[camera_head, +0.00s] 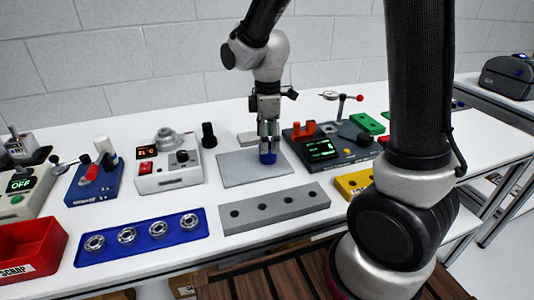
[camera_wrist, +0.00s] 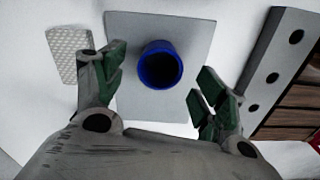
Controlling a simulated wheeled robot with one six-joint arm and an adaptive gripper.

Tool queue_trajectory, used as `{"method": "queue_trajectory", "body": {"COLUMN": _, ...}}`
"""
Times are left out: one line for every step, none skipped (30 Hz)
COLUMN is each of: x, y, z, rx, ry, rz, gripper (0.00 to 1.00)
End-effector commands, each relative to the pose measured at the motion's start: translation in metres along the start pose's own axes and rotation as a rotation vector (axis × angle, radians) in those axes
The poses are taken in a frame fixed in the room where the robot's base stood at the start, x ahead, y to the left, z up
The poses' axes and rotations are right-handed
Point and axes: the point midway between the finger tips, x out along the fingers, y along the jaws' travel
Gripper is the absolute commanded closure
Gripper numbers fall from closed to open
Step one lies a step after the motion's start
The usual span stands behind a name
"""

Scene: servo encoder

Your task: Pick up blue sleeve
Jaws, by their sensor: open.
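The blue sleeve (camera_wrist: 160,66) stands upright on a flat grey plate (camera_wrist: 190,100), its round dark opening facing the wrist camera. In the head view the sleeve (camera_head: 268,158) shows at the lower end of my gripper (camera_head: 268,147), partly hidden by the fingers. In the wrist view my gripper (camera_wrist: 158,88) is open, with green-padded fingers to the left and right of the sleeve. Gaps show between the sleeve and both fingers. The grey plate (camera_head: 240,174) also shows in the head view on the white table.
A grey block with holes (camera_head: 275,206) lies in front of the plate. A dark device with a green screen (camera_head: 325,150) stands close on the right. A blue tray (camera_head: 178,243) with several metal rings and a red scrap bin (camera_head: 48,240) are at the left. A small textured pad (camera_wrist: 70,55) lies beside the plate.

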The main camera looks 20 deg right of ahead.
Motion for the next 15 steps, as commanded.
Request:
{"method": "queue_trajectory", "body": {"x": 0.009, "y": -0.001, "z": 0.002, "rx": 0.001, "ry": -0.003, "rz": -0.005, "gripper": 0.28}}
{"method": "queue_trajectory", "body": {"x": 0.014, "y": -0.001, "z": 0.002, "rx": 0.001, "ry": -0.003, "rz": -0.004, "gripper": 0.28}}
{"method": "queue_trajectory", "body": {"x": 0.019, "y": 0.0, "z": 0.002, "rx": 0.001, "ry": -0.002, "rz": -0.003, "gripper": 0.28}}
{"method": "queue_trajectory", "body": {"x": 0.023, "y": 0.0, "z": 0.002, "rx": 0.001, "ry": -0.002, "rz": -0.003, "gripper": 0.28}}
{"method": "queue_trajectory", "body": {"x": 0.026, "y": 0.0, "z": 0.002, "rx": 0.001, "ry": -0.001, "rz": -0.002, "gripper": 0.28}}
{"method": "queue_trajectory", "body": {"x": 0.029, "y": 0.0, "z": 0.002, "rx": 0.001, "ry": -0.001, "rz": -0.002, "gripper": 0.28}}
{"method": "queue_trajectory", "body": {"x": 0.03, "y": 0.0, "z": 0.002, "rx": 0.001, "ry": -0.001, "rz": -0.002, "gripper": 0.28}}
{"method": "queue_trajectory", "body": {"x": 0.031, "y": 0.0, "z": 0.002, "rx": 0.001, "ry": -0.001, "rz": -0.001, "gripper": 0.28}}
{"method": "queue_trajectory", "body": {"x": 0.032, "y": 0.0, "z": 0.002, "rx": 0.001, "ry": 0.0, "rz": 0.0, "gripper": 0.28}}
{"method": "queue_trajectory", "body": {"x": 0.032, "y": 0.0, "z": 0.001, "rx": 0.001, "ry": 0.0, "rz": 0.0, "gripper": 0.28}}
{"method": "queue_trajectory", "body": {"x": 0.031, "y": 0.0, "z": 0.001, "rx": 0.001, "ry": 0.0, "rz": 0.0, "gripper": 0.28}}
{"method": "queue_trajectory", "body": {"x": 0.031, "y": 0.0, "z": 0.001, "rx": 0.001, "ry": 0.0, "rz": 0.0, "gripper": 0.28}}
{"method": "queue_trajectory", "body": {"x": 0.031, "y": 0.0, "z": 0.001, "rx": 0.001, "ry": 0.0, "rz": 0.0, "gripper": 0.28}}
{"method": "queue_trajectory", "body": {"x": 0.031, "y": 0.0, "z": 0.001, "rx": 0.001, "ry": 0.0, "rz": 0.0, "gripper": 0.28}}
{"method": "queue_trajectory", "body": {"x": 0.031, "y": 0.0, "z": 0.001, "rx": 0.001, "ry": 0.0, "rz": 0.0, "gripper": 0.35}}
